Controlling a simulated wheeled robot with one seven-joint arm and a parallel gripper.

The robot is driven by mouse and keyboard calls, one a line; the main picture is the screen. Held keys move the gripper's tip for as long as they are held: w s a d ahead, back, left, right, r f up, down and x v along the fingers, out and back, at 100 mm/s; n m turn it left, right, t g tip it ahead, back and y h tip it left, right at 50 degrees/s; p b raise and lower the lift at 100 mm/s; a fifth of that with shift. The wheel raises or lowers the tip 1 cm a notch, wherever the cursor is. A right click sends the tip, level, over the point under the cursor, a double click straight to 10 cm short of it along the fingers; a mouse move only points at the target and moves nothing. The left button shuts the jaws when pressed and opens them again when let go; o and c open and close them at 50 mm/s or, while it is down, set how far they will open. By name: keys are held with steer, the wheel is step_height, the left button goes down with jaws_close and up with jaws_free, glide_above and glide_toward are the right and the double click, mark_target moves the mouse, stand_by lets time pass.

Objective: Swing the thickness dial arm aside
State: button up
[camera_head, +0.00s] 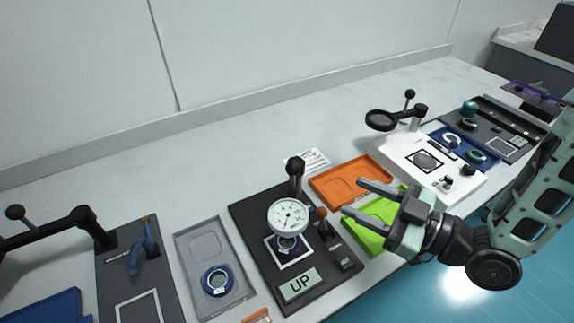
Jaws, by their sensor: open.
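The thickness dial (288,216) is a round white gauge on a dark base plate (247,212). Its arm joins a black post with a black ball top (295,165) behind it. The dial sits over a white-framed square (276,253) holding a small ringed part (288,243). A small lever with a brown-orange knob (321,212) stands just right of the dial. My gripper (352,198) is open and empty, to the right of the dial and apart from it, with its fingers pointing left above the green tray.
An orange tray (378,165) and a lime green tray (377,241) lie right of the gauge plate. A grey tray with a blue ring part (216,281) lies to its left. An "UP" sign (297,285) stands on the plate's front. A white magnifier station (399,154) stands further right.

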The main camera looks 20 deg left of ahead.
steer(key=p, duration=0.4)
glide_above(288, 190)
steer(key=w+a, duration=0.1)
jaws_close()
